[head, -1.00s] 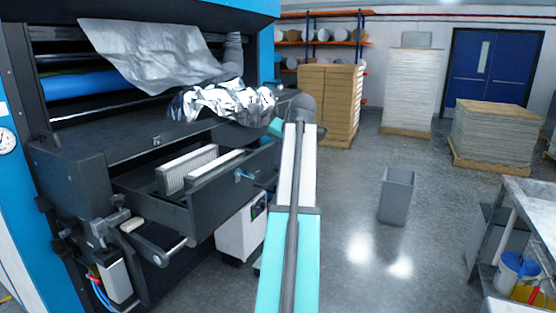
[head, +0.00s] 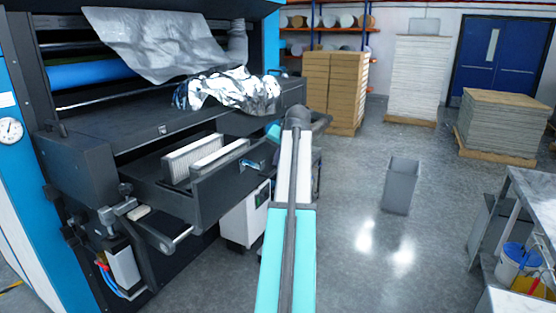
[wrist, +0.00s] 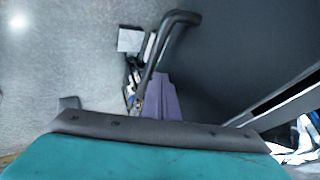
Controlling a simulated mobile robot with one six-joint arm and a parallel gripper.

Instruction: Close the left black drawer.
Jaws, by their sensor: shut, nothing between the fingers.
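The black drawer (head: 232,194) stands pulled out from the front of the laminating machine, left of my arm in the head view. White ribbed blocks (head: 195,156) stand in it. My gripper is mostly hidden by my arm in the head view; a small bluish part (head: 257,164) shows in front of the drawer face. In the wrist view my shut, purple gripper fingers (wrist: 158,80) reach up from the teal wrist, empty. The dark surface at right there looks like the drawer front (wrist: 235,60). I cannot tell whether the fingers touch it.
A dark bar (wrist: 160,55) curves close by the fingers in the wrist view. A bracket with a roller (head: 170,238) juts out left of the drawer. Crumpled foil (head: 235,90) lies on the machine's ledge. A grey bin (head: 400,187) stands on the open floor at right.

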